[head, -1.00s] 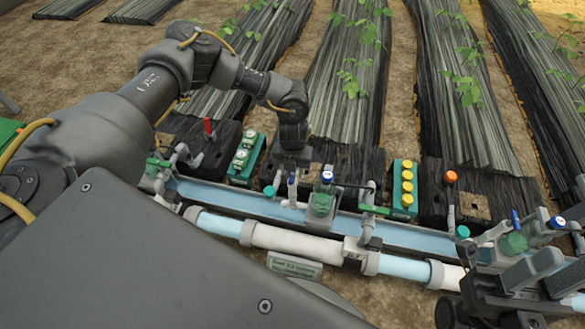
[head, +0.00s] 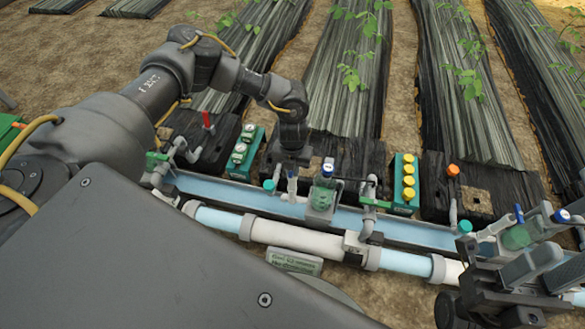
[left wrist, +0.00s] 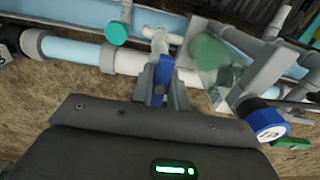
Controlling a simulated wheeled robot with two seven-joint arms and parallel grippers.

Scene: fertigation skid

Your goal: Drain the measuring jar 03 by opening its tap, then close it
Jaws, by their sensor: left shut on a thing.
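A clear measuring jar with green liquid (head: 322,199) and a blue cap (head: 328,166) stands at the middle of the blue pipe line. The jar (left wrist: 212,57) is tilted in the left wrist view, right of my fingers; its cap (left wrist: 270,125) has an unreadable label. My left gripper (head: 292,180) points down just left of the jar. In the left wrist view my left gripper (left wrist: 164,88) is shut on a blue tap handle (left wrist: 163,72) on a pale pipe fitting. My right gripper (head: 530,272) seems to be at the lower right, its jaws unclear.
A second green-filled jar (head: 516,238) stands at the right. A teal knob (head: 269,185) is left of the held tap. Green blocks with white dials (head: 240,150) and yellow knobs (head: 408,183) stand behind the pipes. A red lever (head: 207,120) is at the left.

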